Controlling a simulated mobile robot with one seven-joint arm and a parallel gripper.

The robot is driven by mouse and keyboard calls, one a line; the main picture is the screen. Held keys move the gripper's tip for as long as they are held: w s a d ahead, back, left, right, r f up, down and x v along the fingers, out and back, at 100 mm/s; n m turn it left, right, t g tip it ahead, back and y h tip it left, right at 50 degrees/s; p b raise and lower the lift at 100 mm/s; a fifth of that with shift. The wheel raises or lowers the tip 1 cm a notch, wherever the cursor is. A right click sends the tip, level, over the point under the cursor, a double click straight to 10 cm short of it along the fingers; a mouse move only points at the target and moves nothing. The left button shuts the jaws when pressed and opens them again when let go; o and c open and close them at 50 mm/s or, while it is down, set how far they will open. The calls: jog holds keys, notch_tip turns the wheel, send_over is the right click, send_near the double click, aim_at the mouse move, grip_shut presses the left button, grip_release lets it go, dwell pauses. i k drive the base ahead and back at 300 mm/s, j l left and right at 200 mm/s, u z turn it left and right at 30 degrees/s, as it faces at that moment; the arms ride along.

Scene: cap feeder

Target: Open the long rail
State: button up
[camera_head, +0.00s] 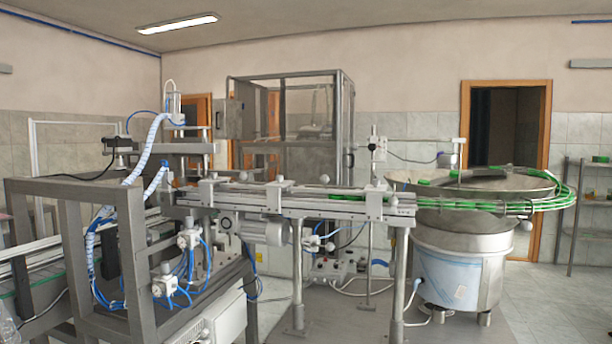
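A long metal rail (300,207) runs level across the middle of the head view, from the machine frame at left to the round feeder at right. Several clamp blocks sit along it, such as a grey block (273,198) near its middle and another (374,203) near its right end. Green caps (348,197) show in the right part of the rail. I cannot tell whether any part of the rail is open or closed. My gripper is not in view.
A round bowl feeder (460,248) stands at right, with a curved green cap track (535,205) around its top. A grey machine frame (88,188) with blue hoses fills the left. Legs (399,285) stand under the rail. Tiled floor (562,290) is clear at lower right.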

aim_at(324, 178)
jog(key=i+l+u, duration=0.25)
jog(key=i, duration=0.3)
jog(key=i+l+u, duration=0.2)
jog(key=i, duration=0.3)
jog(key=i+l+u, duration=0.25)
jog(key=i, duration=0.25)
